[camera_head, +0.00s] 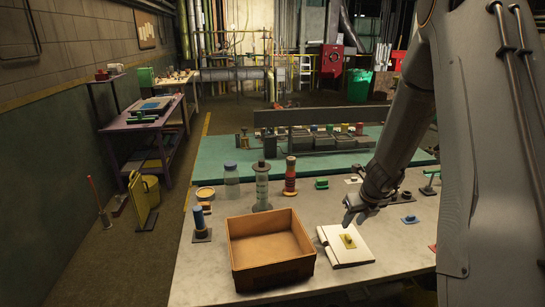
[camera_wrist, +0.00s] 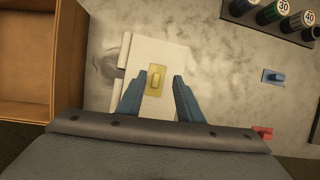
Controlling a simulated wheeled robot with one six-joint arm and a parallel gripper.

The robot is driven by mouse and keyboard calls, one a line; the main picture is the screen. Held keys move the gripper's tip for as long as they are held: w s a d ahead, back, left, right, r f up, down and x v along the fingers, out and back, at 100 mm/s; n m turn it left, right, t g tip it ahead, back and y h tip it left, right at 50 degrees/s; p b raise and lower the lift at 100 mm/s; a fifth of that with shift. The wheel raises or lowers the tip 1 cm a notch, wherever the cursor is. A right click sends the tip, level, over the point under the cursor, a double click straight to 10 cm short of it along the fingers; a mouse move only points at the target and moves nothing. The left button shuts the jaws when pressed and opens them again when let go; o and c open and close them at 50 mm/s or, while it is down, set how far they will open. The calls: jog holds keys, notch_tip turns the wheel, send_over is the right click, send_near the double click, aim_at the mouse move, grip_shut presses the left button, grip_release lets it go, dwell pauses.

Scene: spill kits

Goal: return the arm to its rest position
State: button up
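My gripper (camera_head: 357,214) hangs above a white flat box or board (camera_head: 340,233) with a yellow piece (camera_head: 348,241) on it, at the right of the brown tray. In the wrist view, my gripper (camera_wrist: 160,84) has its two blue-grey fingers apart, with the yellow piece (camera_wrist: 155,79) showing between them, below. Nothing appears held. The white board (camera_wrist: 150,55) lies on the table under the fingers. My arm comes in from the right in the head view. The gap between fingertips and board is hard to judge.
An open brown tray (camera_head: 233,254) stands left of the board. Behind are a clear jar (camera_head: 231,181), a clear cylinder (camera_head: 262,187) and a red-and-dark bottle (camera_head: 290,177). A blue piece (camera_head: 409,219) lies to the right. Numbered dark cylinders (camera_wrist: 272,12) show at the wrist view's top right.

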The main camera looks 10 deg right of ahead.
jog(key=s+a+r+n+g+b, duration=0.1)
jog(key=s+a+n, duration=0.4)
jog(key=n, duration=0.6)
jog(key=s+a+r+n+g+b, duration=0.1)
jog(key=s+a+r+n+b, duration=0.1)
jog(key=s+a+n, duration=0.4)
jog(key=s+a+r+n+g+b, duration=0.1)
jog(key=s+a+n, duration=0.4)
jog(key=s+n, duration=0.5)
jog(key=r+n+b, duration=0.1)
jog(key=n, duration=0.6)
jog(key=shift+s+a+r+n+b, duration=0.3)
jog(key=shift+a+r+n, duration=0.05)
jog(key=shift+n, duration=0.05)
